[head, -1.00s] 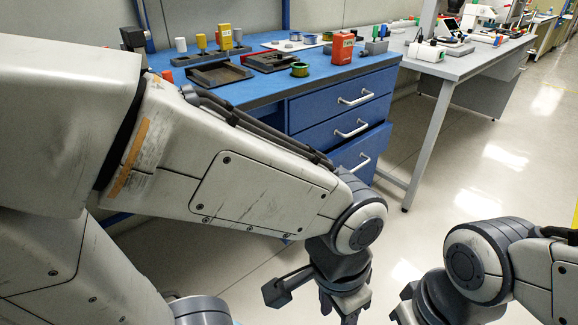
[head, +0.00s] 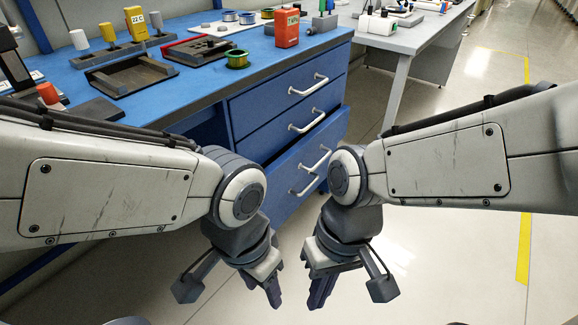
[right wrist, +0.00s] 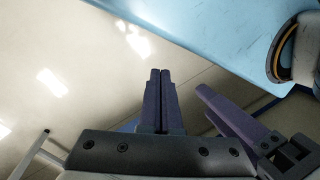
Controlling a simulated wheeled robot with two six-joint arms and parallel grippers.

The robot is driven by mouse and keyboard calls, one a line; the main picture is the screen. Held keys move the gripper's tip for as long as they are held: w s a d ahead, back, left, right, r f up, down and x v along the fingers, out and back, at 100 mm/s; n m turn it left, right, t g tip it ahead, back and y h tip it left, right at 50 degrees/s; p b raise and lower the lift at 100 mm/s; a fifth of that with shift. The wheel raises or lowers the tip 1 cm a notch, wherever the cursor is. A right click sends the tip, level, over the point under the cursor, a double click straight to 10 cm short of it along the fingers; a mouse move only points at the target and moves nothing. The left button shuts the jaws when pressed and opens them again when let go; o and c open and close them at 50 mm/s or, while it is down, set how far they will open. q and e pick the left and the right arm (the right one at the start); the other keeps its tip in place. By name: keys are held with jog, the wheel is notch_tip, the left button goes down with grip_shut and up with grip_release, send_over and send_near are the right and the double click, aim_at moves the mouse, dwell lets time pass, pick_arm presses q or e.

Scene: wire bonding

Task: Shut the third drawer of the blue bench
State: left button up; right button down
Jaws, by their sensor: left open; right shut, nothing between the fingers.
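The blue bench (head: 176,97) stands at the left and centre of the head view, with a column of blue drawers with pale bar handles at its right end. The third drawer (head: 326,138) sticks out past the drawers above it, and my right arm hides part of it. My left gripper (head: 272,291) is open and empty, low in front of the drawers. My right gripper (head: 319,291) is shut and empty just right of it, apart from the drawer. In the right wrist view its closed fingers (right wrist: 159,100) point toward a light blue panel.
A red box (head: 287,28), a green spool (head: 237,59) and dark trays (head: 131,75) are on the bench top. A grey table (head: 420,38) stands behind at the right. The floor at right is clear, with a yellow line (head: 523,250).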

jog(key=w+a+f+m+g+y+b, duration=0.25)
jog(key=f+m+y+b, duration=0.2)
jog(key=f+m, duration=0.3)
jog(key=m+t+y+b, duration=0.85)
jog(key=m+t, duration=0.65)
jog(key=m, duration=0.7)
send_near(281, 166)
jog(key=b+x, duration=0.1)
jog(key=b, duration=0.1)
jog(key=b+x, duration=0.1)
jog(key=x, duration=0.1)
jog(key=b+x, duration=0.2)
jog(key=shift+w+a+f+b, duration=0.1)
jog(key=shift+a+f+b, duration=0.05)
jog(key=shift+f+b, duration=0.15)
jog(key=shift+w+a+r, duration=0.2)
jog(key=shift+w+a, duration=0.3)
jog(key=shift+a, duration=0.05)
pick_arm(q)
notch_tip(281, 166, down, 21)
jog(key=shift+w, duration=0.2)
jog(key=shift+r, duration=0.1)
pick_arm(e)
jog(key=shift+a, duration=0.1)
